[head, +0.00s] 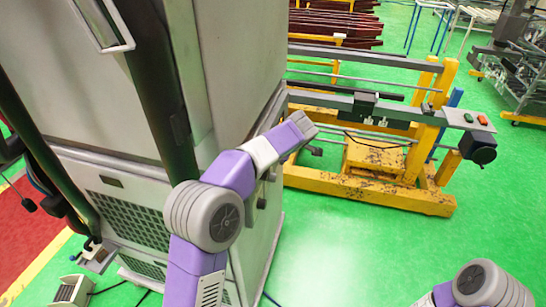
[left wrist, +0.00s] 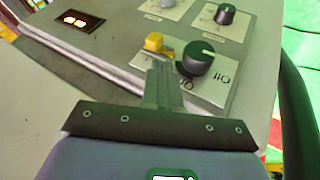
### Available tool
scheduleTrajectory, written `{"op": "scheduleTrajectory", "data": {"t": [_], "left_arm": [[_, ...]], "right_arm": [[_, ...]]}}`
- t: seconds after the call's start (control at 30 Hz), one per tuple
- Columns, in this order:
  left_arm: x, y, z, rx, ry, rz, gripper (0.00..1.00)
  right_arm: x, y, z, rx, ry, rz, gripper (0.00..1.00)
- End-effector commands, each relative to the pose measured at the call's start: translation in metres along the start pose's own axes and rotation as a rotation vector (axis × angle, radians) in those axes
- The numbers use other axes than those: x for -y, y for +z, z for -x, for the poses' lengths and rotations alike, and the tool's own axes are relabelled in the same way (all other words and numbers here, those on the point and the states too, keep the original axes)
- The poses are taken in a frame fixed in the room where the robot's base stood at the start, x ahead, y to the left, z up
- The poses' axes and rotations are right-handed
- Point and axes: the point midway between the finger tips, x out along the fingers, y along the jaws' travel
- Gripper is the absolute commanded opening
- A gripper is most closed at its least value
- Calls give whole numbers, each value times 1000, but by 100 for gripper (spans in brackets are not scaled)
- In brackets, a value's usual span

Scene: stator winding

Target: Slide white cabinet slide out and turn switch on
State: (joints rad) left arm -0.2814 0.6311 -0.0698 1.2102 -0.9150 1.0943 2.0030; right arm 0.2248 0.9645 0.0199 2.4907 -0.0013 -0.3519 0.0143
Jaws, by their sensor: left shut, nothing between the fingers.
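The large white cabinet (head: 90,100) fills the left of the head view, with a silver handle (head: 105,25) near its top. My left arm reaches across its side; the left fingers cannot be made out there. In the left wrist view my left gripper (left wrist: 165,78) is shut and empty. Its fingertips are just in front of a control panel (left wrist: 215,90), close beside a black rotary switch knob (left wrist: 198,57) and a yellow piece (left wrist: 153,42). I cannot tell whether they touch. My right arm shows at the lower right of the head view, its gripper out of frame.
A second black knob (left wrist: 224,14) and a lit display (left wrist: 77,20) are on the panel. A yellow machine frame (head: 370,185) with red and green buttons (head: 475,119) stands to the right. Thick black tubing runs down the cabinet's front. Green floor between is clear.

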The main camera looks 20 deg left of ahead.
Motion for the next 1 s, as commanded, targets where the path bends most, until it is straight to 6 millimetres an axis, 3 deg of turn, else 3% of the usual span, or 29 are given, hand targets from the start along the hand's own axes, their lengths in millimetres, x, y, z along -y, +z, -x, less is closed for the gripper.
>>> {"op": "scheduleTrajectory", "data": {"t": [0.1, 0.23, 0.77, 0.87, 1.0], "left_arm": [[-3, -1, 20, -1, 2, 2, 0], [-4, -1, 30, 0, 0, 2, 0], [-3, 0, 32, 1, -2, 0, 0], [3, 8, 21, 20, -11, -39, 0], [33, 48, -26, 122, -47, -211, 0]], "right_arm": [[1, 0, 3, 0, 0, 0, 43], [2, 0, 5, 0, 0, 0, 43], [2, 0, 4, 0, 0, 0, 43], [1, 0, 3, 0, 0, 0, 43], [-2, 0, -4, 0, 0, 0, 43]]}}
